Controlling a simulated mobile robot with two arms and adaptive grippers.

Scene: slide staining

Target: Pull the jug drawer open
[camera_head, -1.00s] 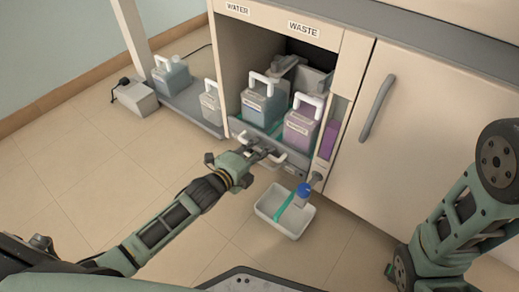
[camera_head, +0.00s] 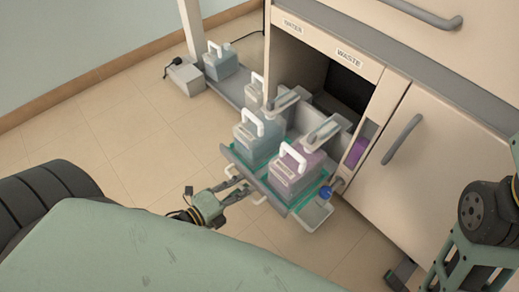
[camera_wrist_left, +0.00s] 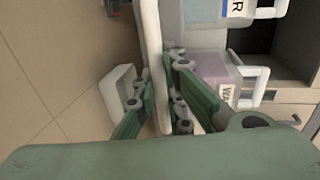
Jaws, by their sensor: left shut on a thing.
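The jug drawer (camera_head: 244,172) stands pulled out from the lower cabinet opening, with its green-lined tray showing. On it stand a blue-grey jug (camera_head: 256,145) and a purple jug (camera_head: 292,178), both upright with white handles. My left gripper (camera_head: 238,189) is at the middle of the drawer's front, between white handle parts. In the left wrist view its fingers (camera_wrist_left: 160,110) are shut on the front of the drawer, with a white handle part (camera_wrist_left: 117,92) beside them. The exact contact is partly hidden. My right arm shows at the right edge; its gripper is out of sight.
Another jug (camera_head: 220,64) and a grey box (camera_head: 186,76) stand at the left. The closed cabinet door (camera_head: 430,160) is at right. Open floor lies left.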

